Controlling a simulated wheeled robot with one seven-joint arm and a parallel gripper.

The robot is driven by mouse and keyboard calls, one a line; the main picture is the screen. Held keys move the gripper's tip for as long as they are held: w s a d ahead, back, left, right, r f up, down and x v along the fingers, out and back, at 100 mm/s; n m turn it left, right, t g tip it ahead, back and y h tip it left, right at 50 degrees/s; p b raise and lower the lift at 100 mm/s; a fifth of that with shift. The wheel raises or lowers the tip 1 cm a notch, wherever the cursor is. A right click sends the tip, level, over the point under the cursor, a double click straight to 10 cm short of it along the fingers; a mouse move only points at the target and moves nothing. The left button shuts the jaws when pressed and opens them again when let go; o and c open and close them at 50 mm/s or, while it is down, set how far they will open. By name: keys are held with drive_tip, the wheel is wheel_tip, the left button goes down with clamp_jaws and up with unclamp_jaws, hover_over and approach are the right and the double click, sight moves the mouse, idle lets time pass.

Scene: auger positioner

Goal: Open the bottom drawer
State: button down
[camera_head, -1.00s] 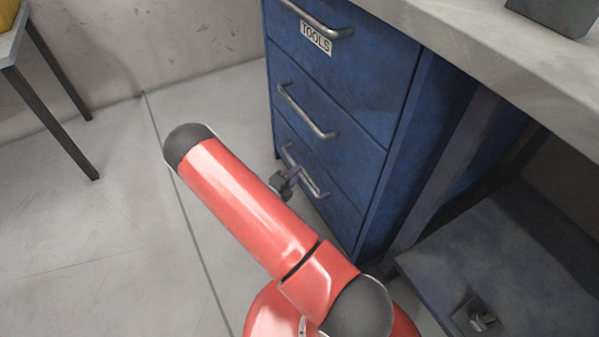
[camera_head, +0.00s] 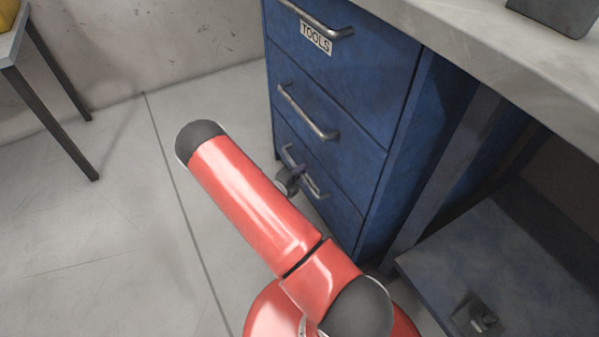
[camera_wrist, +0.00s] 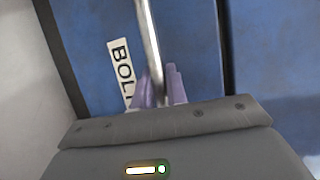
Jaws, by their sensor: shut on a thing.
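The bottom drawer (camera_head: 341,208) is the lowest blue front of the cabinet and looks closed, flush with the fronts above. Its metal bar handle (camera_head: 315,189) is partly hidden by my gripper (camera_head: 298,174). In the wrist view, the purple fingers of my gripper (camera_wrist: 160,92) are shut on the handle (camera_wrist: 149,40), one finger on each side of the bar. A white label (camera_wrist: 120,67) beginning "BOL" is on the drawer front (camera_wrist: 188,45), its end hidden by a finger.
The middle drawer (camera_head: 325,110) and the top drawer labelled "TOOLS" (camera_head: 316,38) are closed above. A worktop (camera_head: 500,55) overhangs on the right, with a low blue surface (camera_head: 500,260) beneath it. The floor (camera_head: 110,235) left of the cabinet is clear.

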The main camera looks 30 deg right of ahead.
drive_tip(key=shift+a, duration=0.1)
drive_tip(key=s+a+b, duration=0.1)
drive_tip(key=a+b, duration=0.1)
drive_tip(key=a, duration=2.5)
drive_tip(key=c, duration=1.4)
unclamp_jaws()
drive_tip(key=v, duration=0.8)
